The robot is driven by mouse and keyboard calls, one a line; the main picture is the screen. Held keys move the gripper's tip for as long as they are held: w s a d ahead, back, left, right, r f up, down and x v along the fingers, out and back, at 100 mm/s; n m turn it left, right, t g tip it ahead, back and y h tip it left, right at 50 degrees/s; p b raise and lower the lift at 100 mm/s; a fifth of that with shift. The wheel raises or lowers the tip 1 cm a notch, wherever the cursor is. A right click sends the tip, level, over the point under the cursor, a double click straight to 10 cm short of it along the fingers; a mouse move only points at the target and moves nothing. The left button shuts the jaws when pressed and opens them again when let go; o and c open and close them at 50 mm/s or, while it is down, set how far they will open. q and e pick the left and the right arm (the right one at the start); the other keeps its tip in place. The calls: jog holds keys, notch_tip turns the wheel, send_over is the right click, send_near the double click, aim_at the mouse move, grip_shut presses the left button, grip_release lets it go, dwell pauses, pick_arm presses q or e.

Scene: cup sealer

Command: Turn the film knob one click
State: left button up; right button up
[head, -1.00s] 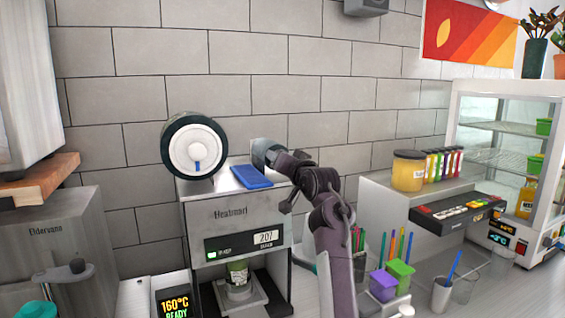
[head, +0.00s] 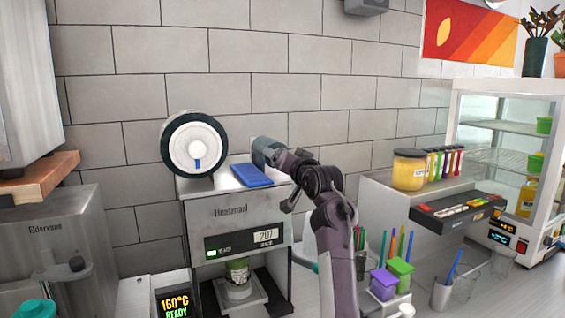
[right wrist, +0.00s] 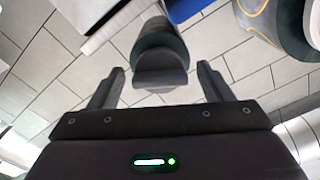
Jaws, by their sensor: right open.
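A short grey cylinder (head: 264,151), which looks like the film knob, sits at the top right of the sealer (head: 240,210) in the head view. In the right wrist view the cylinder (right wrist: 160,55) shows a flat raised face between my fingers. My right gripper (right wrist: 160,80) is open around its near end, with a gap on both sides. In the head view my right gripper (head: 283,160) is at the cylinder, its fingertips hard to make out. A film roll (head: 195,143) with a white hub and blue pointer, pointing down, stands at the left. My left gripper is out of view.
A blue block (head: 251,175) lies on the sealer top, close to my right gripper. Purple and green boxes (head: 399,270) and pen cups are to the right. A tiled wall (head: 290,60) is behind.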

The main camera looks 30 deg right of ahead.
jog(key=s+b, duration=0.3)
jog(key=s, duration=0.4)
jog(key=shift+a, duration=0.2)
jog(key=shift+f, duration=0.2)
